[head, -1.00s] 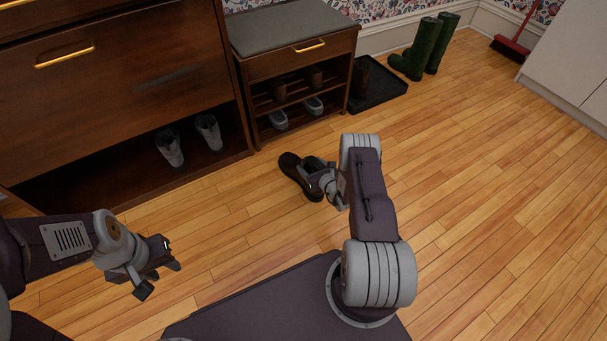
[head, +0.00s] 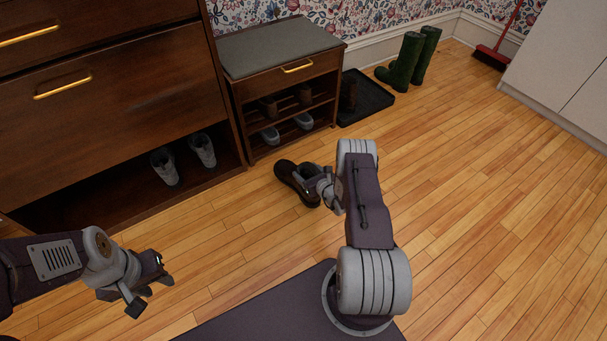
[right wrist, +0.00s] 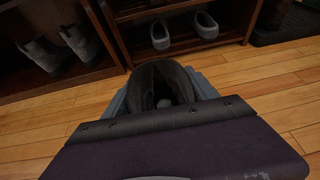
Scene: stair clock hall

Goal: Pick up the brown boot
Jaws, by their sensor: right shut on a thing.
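A dark brown boot (head: 290,177) is at the far end of my right arm, in front of the small shoe bench. My right gripper (head: 313,184) is shut on it, near its opening. In the right wrist view the boot's dark opening (right wrist: 161,78) shows between the two grey fingers, and my own wrist hides the lower part. I cannot tell whether the sole touches the floor. My left gripper (head: 152,292) is open and empty at the lower left, well away from the boot.
A shoe bench (head: 283,62) holds grey slippers and brown shoes. A dark cabinet (head: 110,110) with grey boots in its base stands left. A black tray (head: 372,100) with a dark brown boot and green boots (head: 405,62) lie behind. The floor on the right is clear.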

